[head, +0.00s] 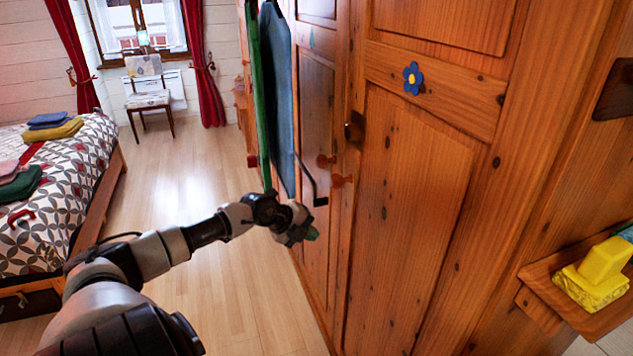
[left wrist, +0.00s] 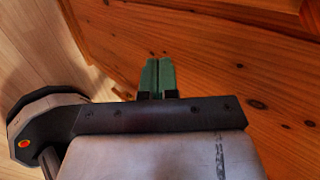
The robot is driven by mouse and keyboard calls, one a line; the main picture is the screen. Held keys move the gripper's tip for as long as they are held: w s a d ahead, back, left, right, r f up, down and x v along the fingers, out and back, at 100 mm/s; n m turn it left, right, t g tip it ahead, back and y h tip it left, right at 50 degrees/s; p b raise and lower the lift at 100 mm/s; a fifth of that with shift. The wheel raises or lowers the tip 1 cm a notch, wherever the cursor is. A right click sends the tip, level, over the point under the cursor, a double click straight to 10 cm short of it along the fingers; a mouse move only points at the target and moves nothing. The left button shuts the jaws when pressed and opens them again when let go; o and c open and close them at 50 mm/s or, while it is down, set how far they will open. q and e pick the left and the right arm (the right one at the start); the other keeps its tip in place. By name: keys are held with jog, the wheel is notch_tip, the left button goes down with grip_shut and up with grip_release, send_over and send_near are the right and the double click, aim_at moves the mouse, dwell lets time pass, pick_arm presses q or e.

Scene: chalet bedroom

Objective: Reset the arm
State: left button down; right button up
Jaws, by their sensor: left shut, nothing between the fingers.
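My left arm reaches in from the lower left of the head view. Its gripper (head: 312,234) is in front of the wooden wardrobe (head: 415,190), low beside its door. In the left wrist view the green fingers of the left gripper (left wrist: 157,75) are shut together with nothing between them. The wardrobe's wood (left wrist: 225,60) lies beyond the fingertips; I cannot tell whether they touch it. My right gripper is in neither view.
Green and blue-grey flat hanging items (head: 280,100) hang by the wardrobe just above my left wrist. A bed (head: 75,190) stands at the left, a chair (head: 148,98) at the back. A shelf with yellow things (head: 600,275) is at the right. The floor (head: 190,180) between is clear.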

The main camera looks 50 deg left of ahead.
pick_arm(q)
jog(key=s+d+f+n+y, duration=0.15)
jog(key=s+f+n, duration=0.35)
jog(key=f, duration=0.6)
jog(key=s+d+f+n+y, duration=0.1)
jog(key=s+d+f+n, duration=0.3)
jog(key=f, duration=0.8)
jog(key=s+d+f+n+y, duration=0.1)
jog(key=s+f+n, duration=0.5)
jog(key=f, duration=0.5)
jog(key=s+d+f+n+g, duration=0.1)
jog(key=s+d+f+g, duration=0.1)
jog(key=s+d+f, duration=0.3)
jog(key=s+d+f+n+g, duration=0.1)
jog(key=s+d+f+g, duration=0.2)
jog(key=s+d+f, duration=0.2)
jog(key=s+d+f+n+g, duration=0.2)
jog(key=s+d+f, duration=0.3)
jog(key=s+d, duration=0.5)
jog(key=s+g, duration=0.1)
jog(key=s, duration=0.5)
jog(key=shift+s+d, duration=0.2)
jog(key=shift+f+h, duration=0.1)
jog(key=shift+h, duration=0.15)
